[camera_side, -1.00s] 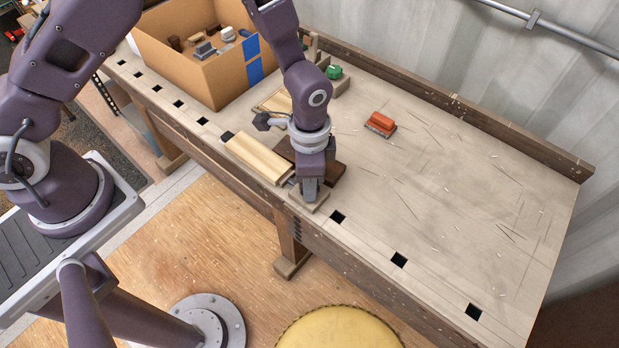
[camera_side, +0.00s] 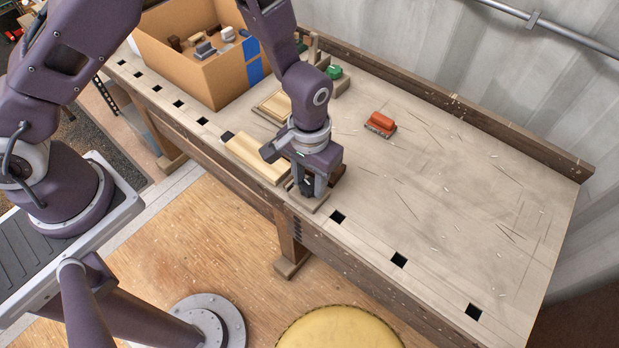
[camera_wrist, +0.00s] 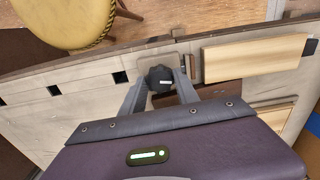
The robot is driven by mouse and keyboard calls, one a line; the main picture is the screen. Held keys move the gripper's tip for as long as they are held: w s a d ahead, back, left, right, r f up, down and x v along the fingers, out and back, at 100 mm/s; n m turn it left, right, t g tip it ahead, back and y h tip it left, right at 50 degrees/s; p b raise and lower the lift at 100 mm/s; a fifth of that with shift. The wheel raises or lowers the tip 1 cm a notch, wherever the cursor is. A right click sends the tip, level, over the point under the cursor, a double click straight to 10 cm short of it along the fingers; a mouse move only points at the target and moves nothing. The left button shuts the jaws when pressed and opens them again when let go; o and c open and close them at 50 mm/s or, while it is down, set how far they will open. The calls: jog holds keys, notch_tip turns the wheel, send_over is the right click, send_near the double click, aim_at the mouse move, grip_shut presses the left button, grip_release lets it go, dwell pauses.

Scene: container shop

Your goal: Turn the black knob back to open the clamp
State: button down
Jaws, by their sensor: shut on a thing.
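The black knob (camera_wrist: 160,79) with a white mark lies between my two fingers in the wrist view. My gripper (camera_wrist: 160,88) is shut on it, one finger on each side. In the side view my gripper (camera_side: 307,190) points down at the bench's front edge, and the knob shows as a dark shape (camera_side: 306,186) between the fingers. The clamp's pale base (camera_side: 318,204) shows around the fingertips. A light wooden board (camera_side: 256,157) lies left of my gripper and also shows in the wrist view (camera_wrist: 254,58). The clamp's jaws are mostly hidden, so I cannot tell how far apart they are.
The bench top (camera_side: 450,210) is clear on the right. A red-orange brush-like block (camera_side: 380,124) lies behind my gripper. A cardboard box (camera_side: 205,75) with several items stands at the back left. A green object (camera_side: 333,72) is near the rear. A yellow stool (camera_side: 340,328) stands in front.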

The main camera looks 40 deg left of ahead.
aim_at(309, 185)
jog(key=shift+n, duration=0.9)
jog(key=shift+w, duration=0.1)
jog(key=c, duration=0.9)
grip_release()
notch_tip(309, 185, up, 7)
jog(key=shift+r, duration=0.1)
